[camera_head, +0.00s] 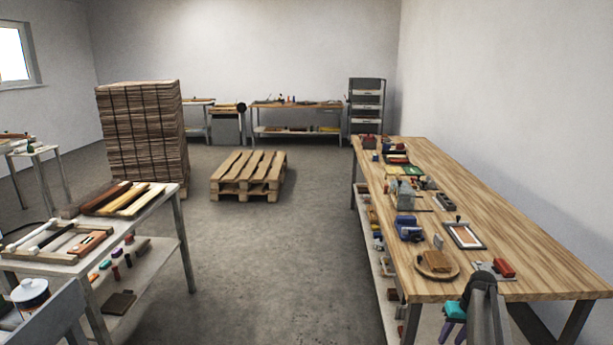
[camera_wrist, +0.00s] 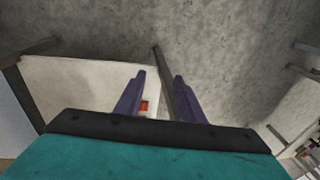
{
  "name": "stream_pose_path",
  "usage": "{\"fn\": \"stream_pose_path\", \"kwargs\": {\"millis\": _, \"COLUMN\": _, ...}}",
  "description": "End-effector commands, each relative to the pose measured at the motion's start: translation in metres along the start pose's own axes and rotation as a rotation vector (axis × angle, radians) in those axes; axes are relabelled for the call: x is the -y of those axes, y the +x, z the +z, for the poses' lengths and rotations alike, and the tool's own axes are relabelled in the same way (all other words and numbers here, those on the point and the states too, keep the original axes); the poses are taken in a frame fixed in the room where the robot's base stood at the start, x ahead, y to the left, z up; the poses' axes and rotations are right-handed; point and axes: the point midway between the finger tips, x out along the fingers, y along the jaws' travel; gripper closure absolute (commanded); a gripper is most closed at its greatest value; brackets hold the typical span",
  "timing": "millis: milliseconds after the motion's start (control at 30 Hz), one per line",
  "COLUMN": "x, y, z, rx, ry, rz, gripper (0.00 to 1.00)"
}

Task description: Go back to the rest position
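My gripper (camera_head: 454,328) shows at the lower right of the head view, teal with purple fingers. It hangs in front of the near end of the long wooden workbench (camera_head: 500,220), below the level of its top. In the wrist view my gripper (camera_wrist: 159,76) points down, with its two purple fingers apart and nothing held between them. A pale shelf board (camera_wrist: 85,85) and grey floor lie below it. A small red-orange item (camera_wrist: 144,106) on the shelf shows between the fingers, farther down.
The workbench carries a round wooden board (camera_head: 436,268), a framed panel (camera_head: 464,236) and several tools. A table (camera_head: 140,222) with trays stands at the left. A wooden pallet (camera_head: 247,175) and a tall cardboard stack (camera_head: 143,130) stand behind. The floor (camera_head: 275,260) between is clear.

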Motion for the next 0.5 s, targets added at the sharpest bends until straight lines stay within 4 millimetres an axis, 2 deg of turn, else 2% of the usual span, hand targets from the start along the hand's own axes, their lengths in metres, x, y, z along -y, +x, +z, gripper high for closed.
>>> {"fn": "stream_pose_path", "kwargs": {"millis": 33, "x": 0.016, "y": 0.018, "z": 0.014, "rx": 0.024, "ry": -0.003, "rz": -0.005, "gripper": 0.65}}
{"fn": "stream_pose_path", "kwargs": {"millis": 200, "x": 0.057, "y": 0.069, "z": 0.050, "rx": 0.089, "ry": -0.001, "rz": -0.012, "gripper": 0.65}}
{"fn": "stream_pose_path", "kwargs": {"millis": 500, "x": 0.121, "y": 0.145, "z": 0.127, "rx": 0.208, "ry": -0.004, "rz": -0.010, "gripper": 0.65}}
